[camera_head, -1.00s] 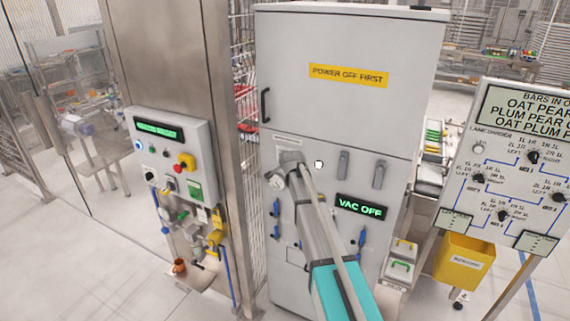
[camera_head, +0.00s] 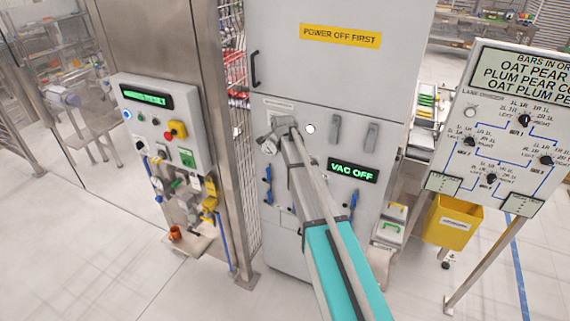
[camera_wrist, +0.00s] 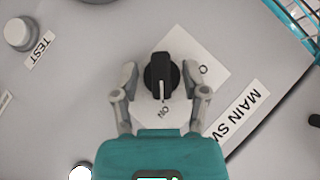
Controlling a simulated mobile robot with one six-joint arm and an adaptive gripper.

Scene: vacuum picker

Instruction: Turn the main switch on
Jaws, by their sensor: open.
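The main switch (camera_wrist: 160,72) is a black rotary knob on a light plate in the wrist view. Its white pointer line faces down in the picture, toward the "ON" mark; an "O" mark sits to its right. A partly hidden label reading "MAIN SW" (camera_wrist: 243,115) lies at the lower right. My gripper (camera_wrist: 163,88) is open, with one finger on each side of the knob and visible gaps to it. In the head view my gripper (camera_head: 276,140) is at the grey cabinet (camera_head: 345,85) and hides the switch.
A "VAC OFF" display (camera_head: 353,170) and two grey handles (camera_head: 352,133) are right of my gripper. A round button labelled TEST (camera_wrist: 20,33) is at the upper left in the wrist view. A control box (camera_head: 163,125) stands left, a selector board (camera_head: 500,130) right.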

